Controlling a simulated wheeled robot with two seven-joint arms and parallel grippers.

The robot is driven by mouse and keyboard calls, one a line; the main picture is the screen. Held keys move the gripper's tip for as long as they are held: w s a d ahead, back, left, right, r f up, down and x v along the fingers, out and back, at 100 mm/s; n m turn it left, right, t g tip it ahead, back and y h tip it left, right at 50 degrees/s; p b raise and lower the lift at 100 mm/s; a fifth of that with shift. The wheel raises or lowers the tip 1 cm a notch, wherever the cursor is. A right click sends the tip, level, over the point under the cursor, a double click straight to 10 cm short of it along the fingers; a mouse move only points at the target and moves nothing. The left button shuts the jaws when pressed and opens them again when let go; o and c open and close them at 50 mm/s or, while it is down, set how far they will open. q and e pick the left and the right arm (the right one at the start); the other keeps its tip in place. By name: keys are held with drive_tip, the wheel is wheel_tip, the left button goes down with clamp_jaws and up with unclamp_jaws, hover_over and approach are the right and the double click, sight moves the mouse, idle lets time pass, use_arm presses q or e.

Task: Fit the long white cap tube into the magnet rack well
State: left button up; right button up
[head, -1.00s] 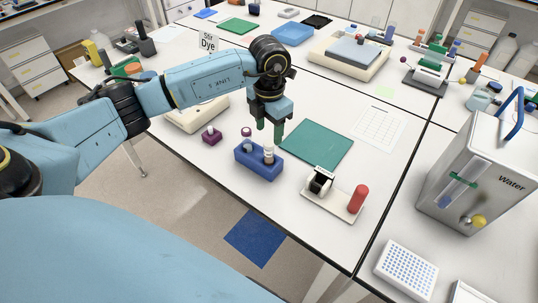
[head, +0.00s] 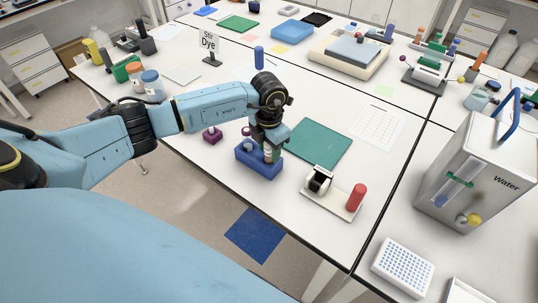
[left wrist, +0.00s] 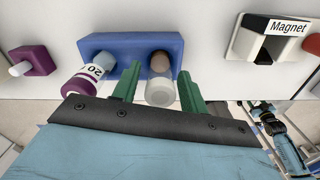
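A blue rack (head: 258,168) stands near the front edge of the table and also shows in the left wrist view (left wrist: 122,46). It holds a white-capped tube (left wrist: 160,88) with a brownish body and a purple-capped tube (left wrist: 84,80) with a printed label. My left gripper (head: 269,152) is down at the rack. In the left wrist view its green fingers (left wrist: 160,90) stand open on either side of the white-capped tube, with narrow gaps showing. The magnet rack (head: 319,181), black and white, sits to the right and shows its "Magnet" label in the left wrist view (left wrist: 275,38). My right gripper is not in view.
A small purple block (head: 212,135) holding a light piece stands left of the rack. A green mat (head: 318,145) lies behind it. A red cylinder (head: 357,197) stands beside the magnet rack. A water dispenser (head: 470,180) and a white well plate (head: 405,268) are at the right.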

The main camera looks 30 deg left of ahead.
use_arm(q)
drive_tip(key=c, duration=0.8)
